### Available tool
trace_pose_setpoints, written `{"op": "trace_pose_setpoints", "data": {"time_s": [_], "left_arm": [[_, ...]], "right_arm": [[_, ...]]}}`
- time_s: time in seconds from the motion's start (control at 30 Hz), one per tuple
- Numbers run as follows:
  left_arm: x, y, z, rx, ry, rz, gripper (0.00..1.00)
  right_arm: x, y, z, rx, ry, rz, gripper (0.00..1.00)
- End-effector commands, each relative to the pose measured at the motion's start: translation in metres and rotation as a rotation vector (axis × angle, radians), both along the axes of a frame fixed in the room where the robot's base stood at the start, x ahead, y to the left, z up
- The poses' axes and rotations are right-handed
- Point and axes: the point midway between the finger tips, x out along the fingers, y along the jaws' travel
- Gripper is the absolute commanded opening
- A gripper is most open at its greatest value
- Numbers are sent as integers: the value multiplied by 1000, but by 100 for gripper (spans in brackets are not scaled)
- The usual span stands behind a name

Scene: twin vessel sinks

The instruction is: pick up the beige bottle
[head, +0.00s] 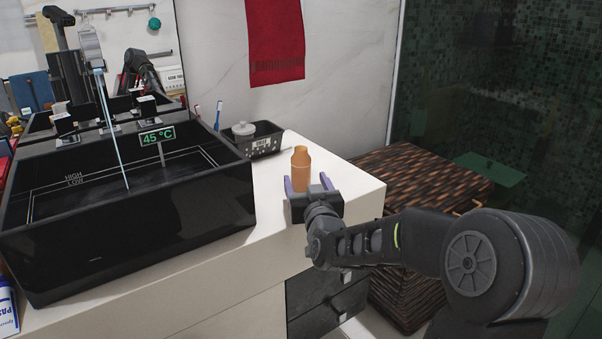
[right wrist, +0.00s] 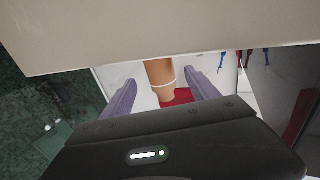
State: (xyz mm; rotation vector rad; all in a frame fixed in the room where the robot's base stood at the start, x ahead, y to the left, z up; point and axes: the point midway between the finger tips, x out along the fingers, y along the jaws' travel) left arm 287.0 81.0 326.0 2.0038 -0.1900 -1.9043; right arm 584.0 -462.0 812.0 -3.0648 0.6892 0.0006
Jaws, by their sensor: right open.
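The beige bottle (head: 301,170) stands upright on the white counter, right of the black sink. It is orange-tan with a narrower neck. My right gripper (head: 308,184) is open, with its purple fingers on either side of the bottle in the head view. In the right wrist view the bottle (right wrist: 160,80) shows between the two open fingers (right wrist: 158,90), apart from both. The picture there looks upside down, with the counter at the top. My left gripper is not in view.
The black vessel sink (head: 130,225) with running water and a 45 °C display stands left. A dark basket (head: 262,138) with a lidded jar sits behind the bottle. The counter (head: 350,185) ends just right of it, above a woven hamper (head: 425,180).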

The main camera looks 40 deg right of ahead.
Motion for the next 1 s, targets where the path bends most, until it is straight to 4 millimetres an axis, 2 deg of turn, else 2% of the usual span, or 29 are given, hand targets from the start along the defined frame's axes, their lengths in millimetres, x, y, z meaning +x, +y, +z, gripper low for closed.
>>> {"op": "trace_pose_setpoints", "data": {"time_s": [0.2, 0.3, 0.9, 1.0], "left_arm": [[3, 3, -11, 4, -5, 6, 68], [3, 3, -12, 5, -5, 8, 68], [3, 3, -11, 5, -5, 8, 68], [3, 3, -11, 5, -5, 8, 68]], "right_arm": [[30, -13, -4, -3, 0, 1, 69], [36, -16, -3, -1, 0, 1, 69], [37, -17, -2, 0, -1, 1, 69], [37, -17, -2, 0, -1, 1, 62]]}}
